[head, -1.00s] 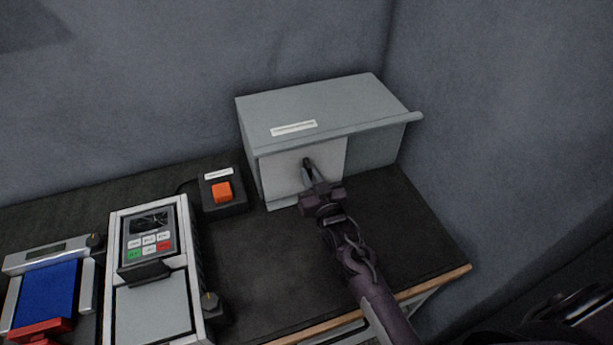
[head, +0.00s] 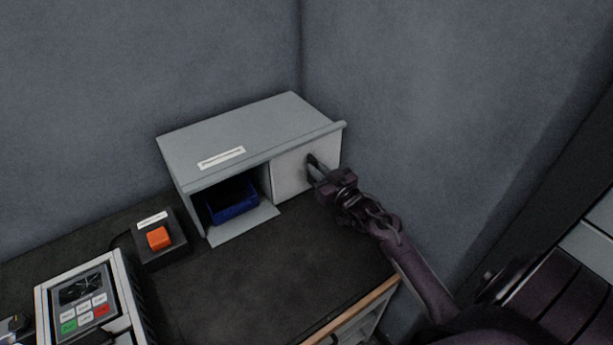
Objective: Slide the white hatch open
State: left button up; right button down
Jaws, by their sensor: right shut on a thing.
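The white hatch (head: 291,176) is a pale panel on the front of a grey cabinet (head: 245,140). It stands at the right half of the front, and the left half is an open bay. My right gripper (head: 314,166) is at the hatch's right part, shut on the dark hatch handle, which the fingers mostly hide. My left gripper is not in view.
A blue bin (head: 232,203) sits inside the open bay, above a grey lip. A black box with an orange button (head: 159,237) stands left of the cabinet. A keypad device (head: 88,300) is at lower left. The dark bench top (head: 250,275) in front is clear.

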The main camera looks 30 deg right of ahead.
jog(key=shift+d, duration=0.1)
jog(key=c, duration=1.4)
grip_release()
jog(key=shift+c, duration=0.2)
jog(key=s+b, duration=0.1)
jog(key=s, duration=0.6)
jog(key=shift+s+d, duration=0.15)
jog(key=shift+s, duration=0.25)
jog(key=shift+f, duration=0.1)
